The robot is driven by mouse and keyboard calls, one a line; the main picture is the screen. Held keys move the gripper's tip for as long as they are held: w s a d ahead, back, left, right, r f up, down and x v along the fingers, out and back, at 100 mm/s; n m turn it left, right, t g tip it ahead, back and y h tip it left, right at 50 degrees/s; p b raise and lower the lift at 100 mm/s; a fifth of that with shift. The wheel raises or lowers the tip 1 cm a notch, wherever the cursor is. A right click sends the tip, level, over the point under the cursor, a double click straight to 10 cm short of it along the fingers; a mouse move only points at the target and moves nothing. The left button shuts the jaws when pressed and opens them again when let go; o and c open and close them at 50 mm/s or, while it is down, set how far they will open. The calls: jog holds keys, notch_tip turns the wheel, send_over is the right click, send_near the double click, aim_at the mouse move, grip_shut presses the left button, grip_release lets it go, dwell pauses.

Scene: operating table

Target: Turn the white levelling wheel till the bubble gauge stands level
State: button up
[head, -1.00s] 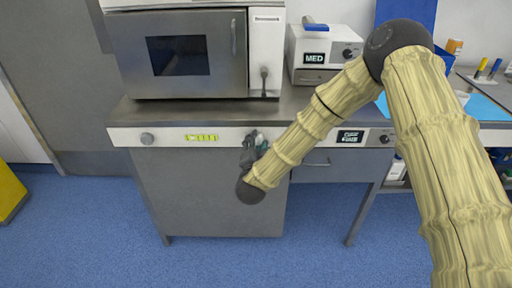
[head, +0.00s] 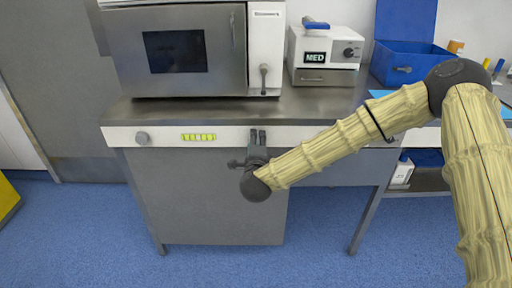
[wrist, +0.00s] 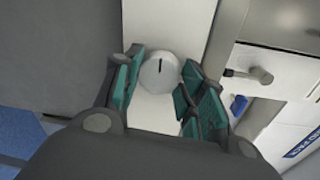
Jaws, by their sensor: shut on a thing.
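The white levelling wheel (wrist: 158,74) shows in the wrist view as a round white knob with a short dark mark near its upper edge. My gripper (head: 258,137) is at the front rail, right of the bubble gauge, and hides the wheel in the head view. In the wrist view my gripper's teal-padded fingers (wrist: 161,80) stand on both sides of the wheel, shut on it. The bubble gauge (head: 198,137) is a yellow-green strip on the white front rail. Its bubble is too small to read.
A grey round knob (head: 142,138) sits on the rail left of the gauge. An oven-like cabinet (head: 222,85), a MED box (head: 325,45) and a blue open box (head: 398,68) stand on the metal bench. Open floor (head: 310,230) lies in front.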

jog(key=shift+m+b, duration=0.55)
jog(key=shift+m, duration=0.35)
jog(key=o, duration=1.1)
jog(key=shift+c, duration=0.2)
jog(key=s, duration=1.2)
jog(key=shift+r, duration=0.45)
jog(key=shift+d+f, duration=0.1)
